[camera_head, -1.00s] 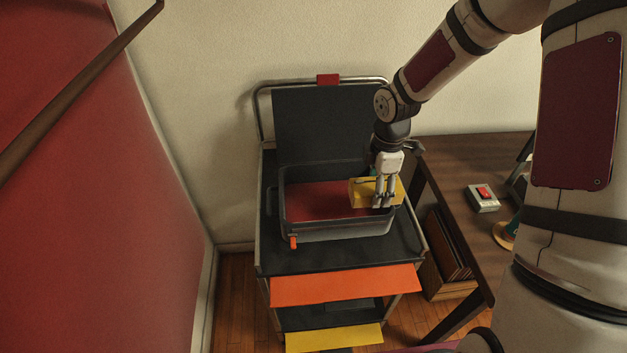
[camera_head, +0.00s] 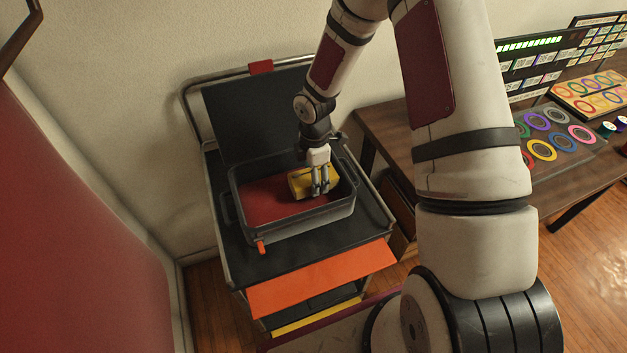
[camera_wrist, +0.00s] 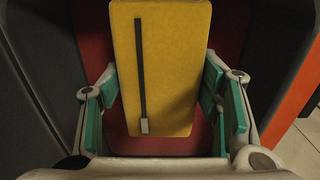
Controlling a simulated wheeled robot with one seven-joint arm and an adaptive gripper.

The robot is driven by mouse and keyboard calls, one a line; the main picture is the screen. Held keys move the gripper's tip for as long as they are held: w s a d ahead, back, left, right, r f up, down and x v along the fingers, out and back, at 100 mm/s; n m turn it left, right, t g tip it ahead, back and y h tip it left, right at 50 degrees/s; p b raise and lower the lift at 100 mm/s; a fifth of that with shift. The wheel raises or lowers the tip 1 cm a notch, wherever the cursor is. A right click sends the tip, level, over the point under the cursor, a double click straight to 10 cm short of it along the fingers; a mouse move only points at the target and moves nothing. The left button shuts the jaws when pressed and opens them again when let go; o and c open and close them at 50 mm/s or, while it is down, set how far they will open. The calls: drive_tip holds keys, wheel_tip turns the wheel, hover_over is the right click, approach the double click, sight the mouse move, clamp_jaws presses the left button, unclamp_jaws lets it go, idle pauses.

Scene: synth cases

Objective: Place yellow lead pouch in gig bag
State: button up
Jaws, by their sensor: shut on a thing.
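The yellow lead pouch (camera_head: 300,184) is a flat yellow block with a dark strip down its face. It is at the right end of the open gig bag (camera_head: 305,220), a dark grey case with a red lining. My gripper (camera_head: 320,188) reaches down into the bag and is shut on the pouch. In the wrist view the pouch (camera_wrist: 180,70) lies between the green-padded fingers of my gripper (camera_wrist: 163,108), over the red lining (camera_wrist: 92,55). I cannot tell whether the pouch rests on the bag's floor.
The bag stands on a dark cart (camera_head: 225,235) with an orange flap (camera_head: 320,278) in front. A black panel (camera_head: 235,110) rises behind it. A red surface (camera_head: 80,240) is at left. A wooden desk (camera_head: 390,125) with colourful gear stands at right.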

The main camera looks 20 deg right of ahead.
drive_tip(key=shift+f, duration=0.95)
drive_tip(key=shift+f, duration=0.2)
drive_tip(key=o, duration=1.2)
drive_tip(key=shift+o, duration=0.2)
